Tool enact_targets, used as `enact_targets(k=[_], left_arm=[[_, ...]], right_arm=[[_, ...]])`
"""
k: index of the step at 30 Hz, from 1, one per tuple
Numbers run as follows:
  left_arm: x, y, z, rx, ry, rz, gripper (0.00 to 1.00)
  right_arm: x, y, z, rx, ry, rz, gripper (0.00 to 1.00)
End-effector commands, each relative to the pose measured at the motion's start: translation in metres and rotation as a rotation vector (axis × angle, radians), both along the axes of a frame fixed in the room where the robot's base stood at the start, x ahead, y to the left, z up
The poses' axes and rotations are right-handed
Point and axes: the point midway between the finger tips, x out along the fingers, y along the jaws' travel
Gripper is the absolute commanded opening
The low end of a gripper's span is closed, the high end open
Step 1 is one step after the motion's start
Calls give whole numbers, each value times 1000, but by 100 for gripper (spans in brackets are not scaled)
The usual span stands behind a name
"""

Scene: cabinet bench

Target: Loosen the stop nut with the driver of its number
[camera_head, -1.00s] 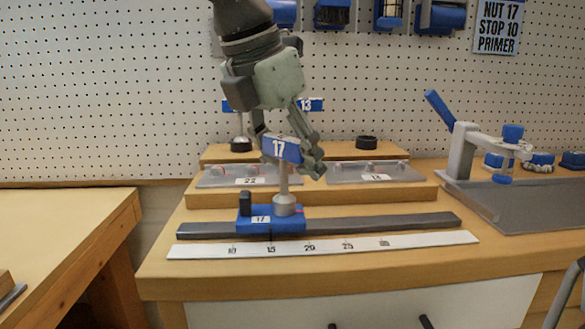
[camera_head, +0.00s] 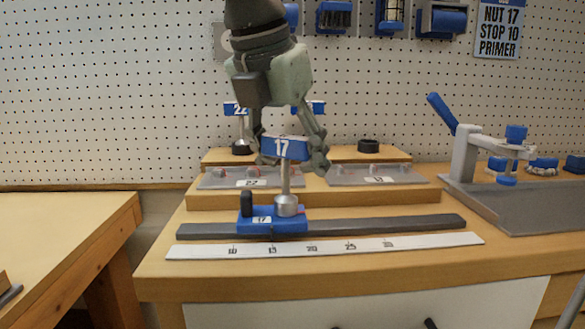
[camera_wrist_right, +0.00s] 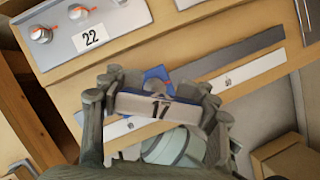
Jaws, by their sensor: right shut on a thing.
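My right gripper (camera_head: 291,162) comes down from above, shut on the blue T-handle of driver 17 (camera_head: 285,148). In the right wrist view the fingers close on both ends of the handle (camera_wrist_right: 158,107). The driver's shaft is upright, and its silver socket (camera_head: 286,206) sits on the blue stop, hiding the nut. The blue stop (camera_head: 258,228), labelled 17, sits on the dark rail (camera_head: 390,224) toward its left end. Its red mark stands near 15 on the white scale (camera_head: 430,242). Driver 22 (camera_head: 236,109) stands behind. My left gripper is out of view.
The wooden step (camera_head: 420,197) behind the rail carries metal plates with small parts and a black ring (camera_head: 368,146). A clamp with a blue lever (camera_head: 442,113) stands at right. The sign (camera_head: 499,28) reads NUT 17, STOP 10, PRIMER.

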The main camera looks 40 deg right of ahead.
Motion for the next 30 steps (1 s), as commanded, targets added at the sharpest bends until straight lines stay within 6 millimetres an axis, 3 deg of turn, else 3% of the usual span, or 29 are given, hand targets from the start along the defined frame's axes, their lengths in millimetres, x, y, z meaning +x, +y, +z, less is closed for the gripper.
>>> enact_targets(k=[15, 24, 30], left_arm=[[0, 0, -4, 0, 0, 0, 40], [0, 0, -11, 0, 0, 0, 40], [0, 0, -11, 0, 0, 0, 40]], right_arm=[[1, 0, 0, 0, -3, 51, 13], [3, 2, 0, 1, -3, 246, 13], [4, 2, 1, 0, -2, 282, 13]])
